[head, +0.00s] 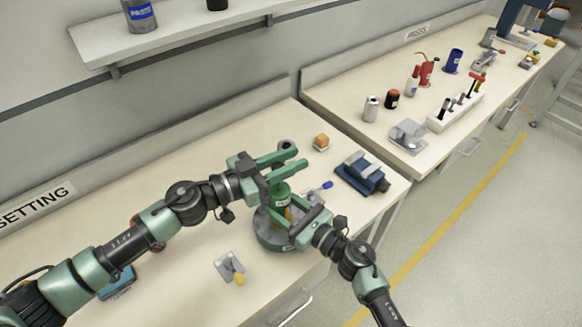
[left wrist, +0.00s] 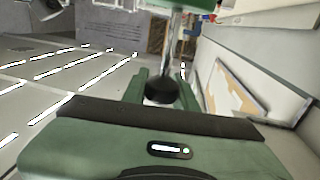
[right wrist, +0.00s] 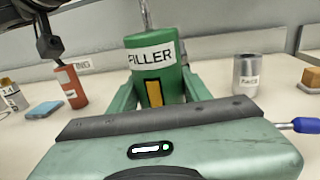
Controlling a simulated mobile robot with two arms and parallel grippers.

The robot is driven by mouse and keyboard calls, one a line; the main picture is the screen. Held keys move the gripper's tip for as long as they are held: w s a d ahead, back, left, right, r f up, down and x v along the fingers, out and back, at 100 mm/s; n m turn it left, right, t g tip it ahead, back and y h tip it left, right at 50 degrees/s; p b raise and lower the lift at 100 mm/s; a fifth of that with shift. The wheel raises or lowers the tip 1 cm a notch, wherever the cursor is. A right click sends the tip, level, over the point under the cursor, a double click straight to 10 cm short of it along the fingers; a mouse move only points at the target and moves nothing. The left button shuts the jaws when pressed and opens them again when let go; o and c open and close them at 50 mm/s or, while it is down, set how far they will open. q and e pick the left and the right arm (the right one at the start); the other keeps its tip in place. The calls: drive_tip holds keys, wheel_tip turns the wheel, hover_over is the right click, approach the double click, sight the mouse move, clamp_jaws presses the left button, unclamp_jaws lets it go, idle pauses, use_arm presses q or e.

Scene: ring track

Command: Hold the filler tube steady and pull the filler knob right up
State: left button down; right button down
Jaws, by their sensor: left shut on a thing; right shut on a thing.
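The green filler tube (head: 281,190) stands upright on a round grey base (head: 268,238) on the near bench. In the right wrist view the tube (right wrist: 153,59) shows its FILLER label and yellow strip between my fingers. My right gripper (head: 284,208) is shut on it. The black filler knob (left wrist: 161,91) sits between the fingers of my left gripper (head: 284,163), which is shut on it above the tube. A bare length of metal rod (left wrist: 173,45) shows between knob and tube; it also shows in the right wrist view (right wrist: 146,14). In the head view, fingers hide the knob.
A metal tin (head: 286,146) and an orange block (head: 321,141) stand behind the tube. A blue fixture (head: 362,175) and a blue-handled tool (head: 326,185) lie right of it. A small yellow-knobbed bracket (head: 229,265) lies in front. The bench left of the tube is partly hidden by my left arm.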

use_arm(q)
drive_tip(key=shift+w+r, duration=0.1)
drive_tip(key=shift+r, duration=0.15)
use_arm(e)
drive_tip(key=shift+d+f, duration=0.1)
drive_tip(key=shift+f, duration=0.1)
use_arm(q)
drive_tip(key=c, duration=1.3)
unclamp_jaws()
drive_tip(key=shift+c, duration=0.2)
drive_tip(key=shift+o, duration=1.3)
drive_tip(key=shift+f, duration=0.1)
drive_tip(key=shift+a, duration=0.1)
drive_tip(key=v, duration=1.2)
use_arm(e)
drive_tip(key=shift+s, duration=0.1)
drive_tip(key=c, duration=0.6)
unclamp_jaws()
drive_tip(key=shift+r, duration=0.1)
